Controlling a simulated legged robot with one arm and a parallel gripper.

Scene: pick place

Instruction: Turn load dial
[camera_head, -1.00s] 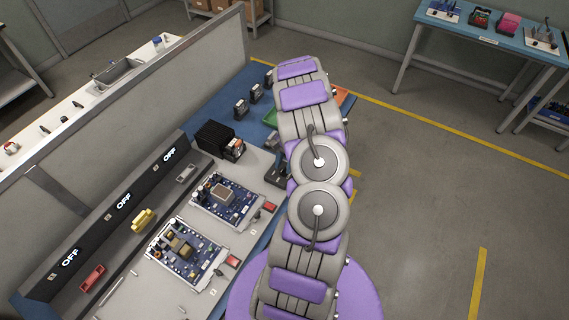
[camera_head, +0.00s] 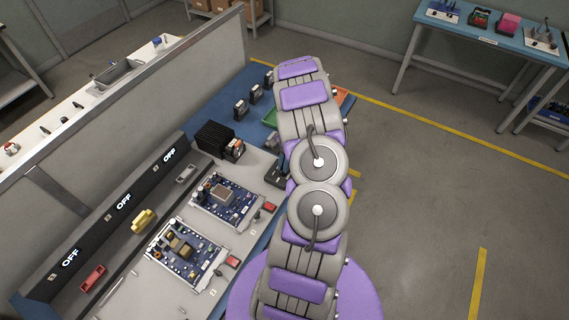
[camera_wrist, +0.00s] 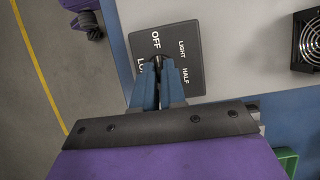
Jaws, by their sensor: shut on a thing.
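The load dial's dark square plate (camera_wrist: 172,34) fills the upper middle of the wrist view, with white labels OFF, LIGHT and HALF. A fourth label starting with "LO" is partly covered by a finger. My gripper (camera_wrist: 158,64) reaches over the plate, its two blue-grey fingers shut on the small dial knob (camera_wrist: 158,59) in the plate's middle. The knob is mostly hidden, so its pointing direction cannot be told. In the head view the dark dial unit (camera_head: 276,176) shows at the bench edge, partly behind my arm; my gripper is hidden there.
Two blue circuit boards (camera_head: 226,199) (camera_head: 183,252) lie on the bench left of my arm. A black finned block (camera_head: 213,138) stands behind them. A fan (camera_wrist: 310,38) is at the right of the wrist view. Open floor lies right of my arm.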

